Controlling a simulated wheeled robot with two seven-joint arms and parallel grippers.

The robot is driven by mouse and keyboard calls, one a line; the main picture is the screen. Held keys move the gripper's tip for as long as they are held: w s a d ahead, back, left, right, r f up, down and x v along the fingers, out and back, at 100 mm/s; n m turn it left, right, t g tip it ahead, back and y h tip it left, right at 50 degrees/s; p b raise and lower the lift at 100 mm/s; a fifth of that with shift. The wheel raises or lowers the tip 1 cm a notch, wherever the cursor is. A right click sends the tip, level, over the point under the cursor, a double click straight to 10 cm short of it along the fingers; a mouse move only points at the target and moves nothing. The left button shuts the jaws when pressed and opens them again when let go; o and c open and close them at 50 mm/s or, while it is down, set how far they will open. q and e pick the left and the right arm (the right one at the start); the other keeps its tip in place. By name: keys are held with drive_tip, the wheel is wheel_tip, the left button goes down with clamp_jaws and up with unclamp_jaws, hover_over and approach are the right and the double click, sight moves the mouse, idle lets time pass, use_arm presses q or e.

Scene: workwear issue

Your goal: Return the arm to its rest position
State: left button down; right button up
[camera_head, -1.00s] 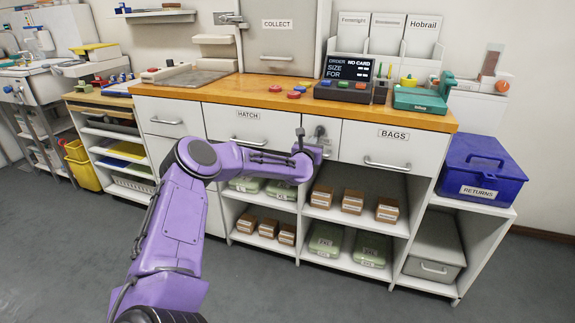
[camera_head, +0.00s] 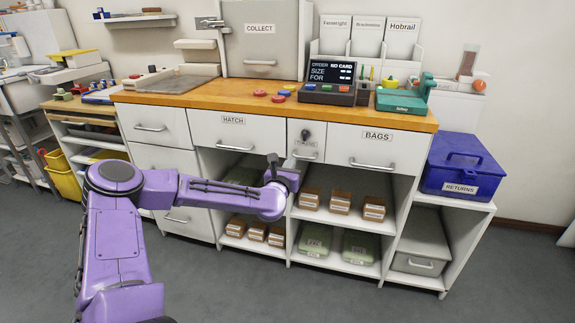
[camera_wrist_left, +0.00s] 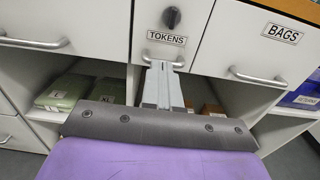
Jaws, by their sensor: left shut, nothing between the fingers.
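My left arm (camera_head: 190,193), purple, reaches in from the left in the head view. Its left gripper (camera_head: 291,164) is in front of the cabinet, just below and left of the small TOKENS drawer (camera_head: 304,152). In the left wrist view the grey fingers (camera_wrist_left: 163,72) are shut with nothing between them. They point at the TOKENS drawer (camera_wrist_left: 182,20) and overlap its handle. The drawer looks closed, and I cannot tell the exact gap to the handle. My right gripper is not in view.
The HATCH drawer (camera_head: 235,130) and BAGS drawer (camera_head: 375,147) flank the TOKENS drawer. Open shelves below hold small brown boxes (camera_head: 340,203) and green packs (camera_head: 361,247). A blue RETURNS box (camera_head: 461,166) stands at right. Grey floor in front is clear.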

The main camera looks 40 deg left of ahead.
use_arm(q)
drive_tip(key=shift+s+d+f, duration=0.1)
drive_tip(key=shift+s, duration=0.25)
